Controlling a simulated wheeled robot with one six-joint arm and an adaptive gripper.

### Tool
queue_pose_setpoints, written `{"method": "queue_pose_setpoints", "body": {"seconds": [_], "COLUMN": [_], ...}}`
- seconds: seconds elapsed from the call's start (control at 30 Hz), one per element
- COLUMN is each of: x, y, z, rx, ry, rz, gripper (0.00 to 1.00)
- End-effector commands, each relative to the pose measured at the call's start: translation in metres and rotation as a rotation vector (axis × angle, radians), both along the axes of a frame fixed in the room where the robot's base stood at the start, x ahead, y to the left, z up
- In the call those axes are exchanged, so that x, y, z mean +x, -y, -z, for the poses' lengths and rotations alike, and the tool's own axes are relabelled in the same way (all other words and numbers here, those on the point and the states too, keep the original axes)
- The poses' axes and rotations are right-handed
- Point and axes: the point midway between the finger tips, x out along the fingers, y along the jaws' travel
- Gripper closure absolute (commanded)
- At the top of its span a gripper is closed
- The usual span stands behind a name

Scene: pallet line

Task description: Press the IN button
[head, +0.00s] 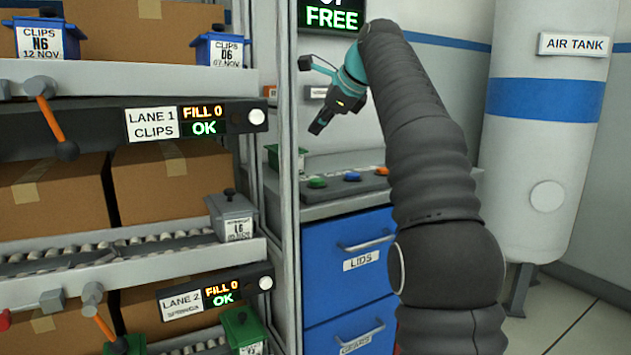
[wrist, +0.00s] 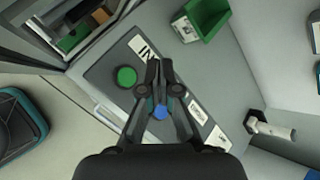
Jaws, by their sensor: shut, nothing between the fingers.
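The green button (wrist: 126,76) sits on a grey panel, beside a white label (wrist: 143,47) whose visible letters read "IN", partly cut off by my gripper. In the head view the green button (head: 317,183) is leftmost of three buttons on the counter top. My gripper (head: 318,127) is shut and empty, raised above the counter and apart from the buttons. In the wrist view my gripper (wrist: 161,88) shows right of the green button, and a blue button (wrist: 160,112) shows between its finger links.
The blue button (head: 352,176) and an orange button (head: 381,170) are right of the green one. Blue drawers (head: 347,229) are below. A shelf post (head: 289,150) stands close on the left. A green bin (wrist: 202,18) is behind the panel. The air tank (head: 545,140) stands right.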

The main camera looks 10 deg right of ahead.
Motion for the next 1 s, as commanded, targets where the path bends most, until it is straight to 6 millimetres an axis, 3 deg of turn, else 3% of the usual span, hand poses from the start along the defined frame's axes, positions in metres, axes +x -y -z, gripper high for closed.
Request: {"method": "queue_pose_setpoints", "body": {"seconds": [0.43, 1.0], "x": [-0.001, 0.000], "y": [0.000, 0.000], "z": [0.013, 0.079], "rx": [-0.001, -0.002], "ry": [0.000, 0.001], "rz": [-0.001, 0.000], "gripper": [1.00, 1.00]}}
